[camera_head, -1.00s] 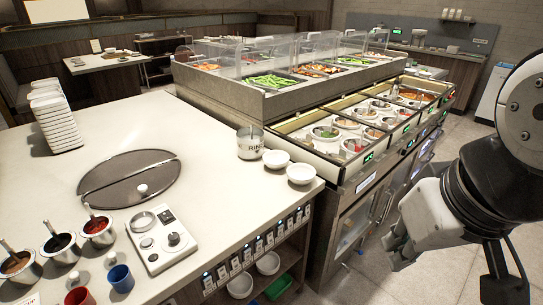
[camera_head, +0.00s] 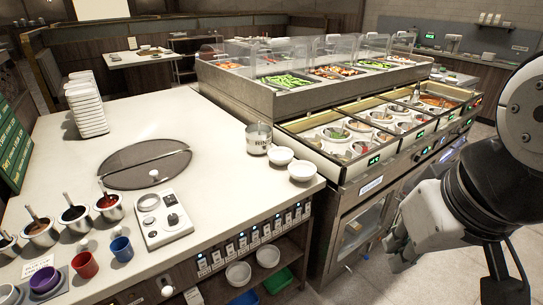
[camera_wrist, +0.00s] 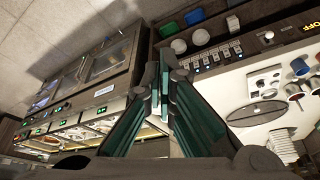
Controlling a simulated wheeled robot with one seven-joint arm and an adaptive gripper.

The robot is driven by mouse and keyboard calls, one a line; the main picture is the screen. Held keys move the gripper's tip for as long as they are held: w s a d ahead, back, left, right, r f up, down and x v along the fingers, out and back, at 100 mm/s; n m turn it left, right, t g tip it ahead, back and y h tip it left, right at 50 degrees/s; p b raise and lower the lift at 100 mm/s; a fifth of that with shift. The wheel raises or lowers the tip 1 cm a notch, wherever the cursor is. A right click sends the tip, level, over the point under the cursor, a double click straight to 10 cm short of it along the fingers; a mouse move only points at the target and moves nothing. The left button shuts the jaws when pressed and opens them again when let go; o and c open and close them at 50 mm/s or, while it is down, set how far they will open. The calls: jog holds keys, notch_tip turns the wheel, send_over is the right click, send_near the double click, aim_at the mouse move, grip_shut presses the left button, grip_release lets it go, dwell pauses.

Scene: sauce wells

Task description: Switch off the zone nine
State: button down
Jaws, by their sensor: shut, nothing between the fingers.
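A row of several small switches with lit indicators (camera_head: 243,242) runs along the front edge of the white counter. The row also shows in the wrist view (camera_wrist: 214,56), beyond my fingertips. The sauce-well unit has green lit readouts (camera_head: 374,160) along its front. The labels are too small to read, so I cannot tell which control is zone nine. My gripper (camera_wrist: 160,85) is shut and empty, its fingers in mid-view.
The white counter (camera_head: 75,165) holds stacked white dishes (camera_head: 88,108), a round dark plate (camera_head: 146,165), a knob panel (camera_head: 161,218), sauce pots (camera_head: 75,217), cups (camera_head: 122,248) and two white bowls (camera_head: 302,171). Bowls and bins fill the shelf below. The floor (camera_head: 370,275) before the units is clear.

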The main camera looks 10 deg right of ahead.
jog(key=w+a+f+m+y+b, duration=0.3)
jog(key=w+f+m+b, duration=0.5)
jog(key=w, duration=0.3)
jog(key=w+a+f+m+y+b, duration=0.25)
jog(key=w+f+m+b, duration=0.4)
jog(key=w+f, duration=0.45)
jog(key=w+d+f+m+t+b, duration=0.2)
jog(key=w+d+f+m+b, duration=0.3)
jog(key=w+d+f+m, duration=0.1)
jog(key=w+d+f+m+t+b, duration=0.2)
jog(key=w+d+f+m+b, duration=0.4)
jog(key=w+f+m, duration=0.3)
notch_tip(320, 180, down, 4)
jog(key=shift+w+d+f+t, duration=0.2)
jog(key=shift+w+d+t, duration=0.15)
jog(key=shift+w, duration=0.7)
jog(key=shift+m+h+b, duration=0.25)
jog(key=shift+b, duration=0.05)
